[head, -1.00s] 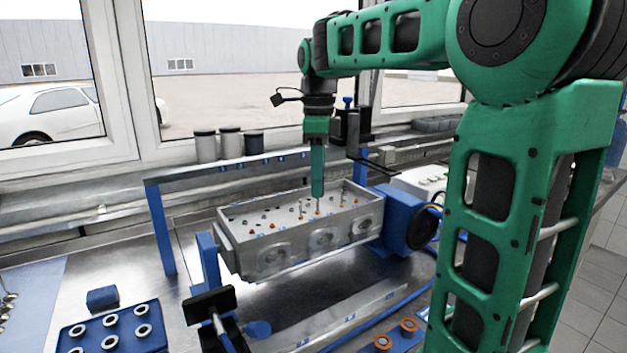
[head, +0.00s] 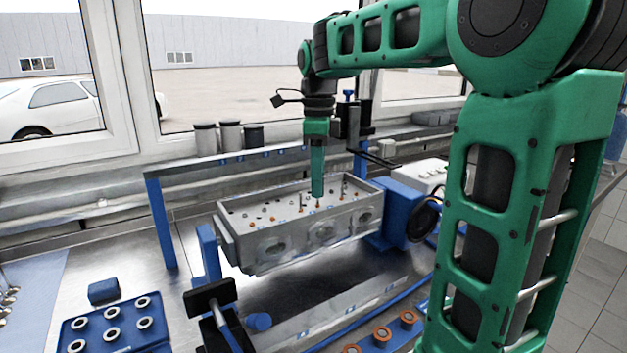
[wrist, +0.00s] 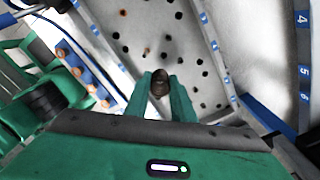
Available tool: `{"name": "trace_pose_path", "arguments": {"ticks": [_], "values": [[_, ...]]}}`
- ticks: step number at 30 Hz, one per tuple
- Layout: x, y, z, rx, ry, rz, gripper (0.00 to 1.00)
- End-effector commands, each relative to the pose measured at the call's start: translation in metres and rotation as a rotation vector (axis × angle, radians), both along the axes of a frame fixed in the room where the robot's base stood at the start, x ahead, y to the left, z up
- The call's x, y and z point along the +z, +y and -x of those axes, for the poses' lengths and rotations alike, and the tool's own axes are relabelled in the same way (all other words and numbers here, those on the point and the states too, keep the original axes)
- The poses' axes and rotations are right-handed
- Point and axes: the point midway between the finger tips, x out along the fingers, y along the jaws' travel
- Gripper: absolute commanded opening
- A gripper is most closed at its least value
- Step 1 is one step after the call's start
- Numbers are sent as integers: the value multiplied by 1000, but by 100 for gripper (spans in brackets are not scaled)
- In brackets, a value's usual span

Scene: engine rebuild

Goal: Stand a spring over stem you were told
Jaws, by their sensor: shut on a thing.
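My gripper (head: 317,192) points straight down over the grey engine head (head: 262,258), right of its middle. In the wrist view my gripper's two green fingers (wrist: 165,98) are shut on a dark brown round thing, which looks like the spring (wrist: 160,80) seen end-on. In the head view the fingers hide the spring. Directly below the fingertips a thin stem (head: 318,203) with an orange base shows on the top face. Other thin upright stems stand to the left (head: 301,203) and right (head: 343,188). I cannot tell whether the spring touches a stem.
The engine head sits in a blue fixture (head: 400,212). A blue tray (head: 95,337) with several ringed parts lies at front left, a small blue block (head: 103,291) behind it. A blue rack with orange rings (head: 382,335) is at front right.

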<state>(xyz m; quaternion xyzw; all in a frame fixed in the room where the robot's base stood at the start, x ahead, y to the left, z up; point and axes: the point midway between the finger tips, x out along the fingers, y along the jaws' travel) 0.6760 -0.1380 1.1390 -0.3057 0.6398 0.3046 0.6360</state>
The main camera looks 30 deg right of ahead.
Motion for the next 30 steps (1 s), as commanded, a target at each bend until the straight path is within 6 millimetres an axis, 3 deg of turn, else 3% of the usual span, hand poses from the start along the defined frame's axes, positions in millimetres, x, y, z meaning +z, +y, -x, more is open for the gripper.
{"name": "trace_pose_path", "arguments": {"ticks": [30], "values": [[-18, 0, 0, 0, 0, 0, 0]]}}
